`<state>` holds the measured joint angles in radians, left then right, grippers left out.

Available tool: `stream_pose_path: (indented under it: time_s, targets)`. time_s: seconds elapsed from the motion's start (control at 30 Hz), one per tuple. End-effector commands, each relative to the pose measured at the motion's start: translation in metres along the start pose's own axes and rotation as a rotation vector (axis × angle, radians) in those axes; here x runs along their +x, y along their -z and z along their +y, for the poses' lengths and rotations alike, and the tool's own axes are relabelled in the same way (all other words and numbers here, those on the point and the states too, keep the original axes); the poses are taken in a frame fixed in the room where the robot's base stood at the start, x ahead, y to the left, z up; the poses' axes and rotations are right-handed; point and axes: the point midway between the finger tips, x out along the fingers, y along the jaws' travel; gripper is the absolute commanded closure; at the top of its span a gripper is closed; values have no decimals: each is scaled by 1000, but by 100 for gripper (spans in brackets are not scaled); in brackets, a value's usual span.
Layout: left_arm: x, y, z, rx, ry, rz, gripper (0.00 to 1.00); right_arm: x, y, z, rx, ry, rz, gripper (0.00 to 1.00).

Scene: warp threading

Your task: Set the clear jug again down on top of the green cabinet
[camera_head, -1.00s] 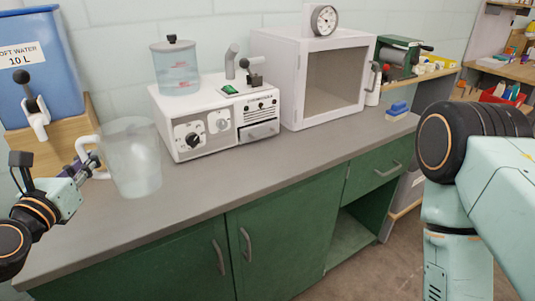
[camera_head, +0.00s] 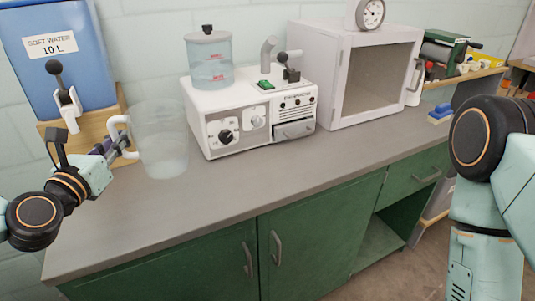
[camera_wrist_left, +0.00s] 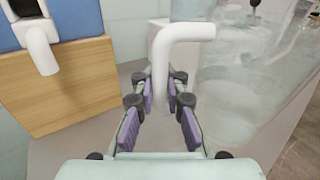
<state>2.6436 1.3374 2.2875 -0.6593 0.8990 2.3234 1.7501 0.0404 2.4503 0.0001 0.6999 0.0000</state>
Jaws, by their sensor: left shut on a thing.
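The clear jug (camera_head: 163,150) is upright at the left end of the green cabinet (camera_head: 190,262), over its grey top. I cannot tell whether its base touches the top. My left gripper (camera_head: 122,146) is shut on the jug's white handle. In the left wrist view the white handle (camera_wrist_left: 160,75) stands between the purple finger pads of the gripper (camera_wrist_left: 162,112), with the jug wall (camera_wrist_left: 235,95) to the right. My right gripper is out of view.
A blue soft-water tank (camera_head: 60,65) with a tap (camera_head: 67,105) stands on a wooden block behind the gripper. A white machine (camera_head: 255,115) is right of the jug, then a white oven cabinet (camera_head: 355,75). The grey top in front is clear.

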Motion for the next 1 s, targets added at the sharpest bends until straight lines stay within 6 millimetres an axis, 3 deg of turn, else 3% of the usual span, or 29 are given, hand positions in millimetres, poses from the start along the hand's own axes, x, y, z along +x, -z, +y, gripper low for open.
stream_pose_path:
  time_s: [0.23,0.6,1.0]
  targets:
    - [-1,4,0,-2,-1,-2,100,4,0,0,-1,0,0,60]
    - [0,54,4,2,-1,0,100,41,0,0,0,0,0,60]
    - [1,77,6,1,0,0,100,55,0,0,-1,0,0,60]
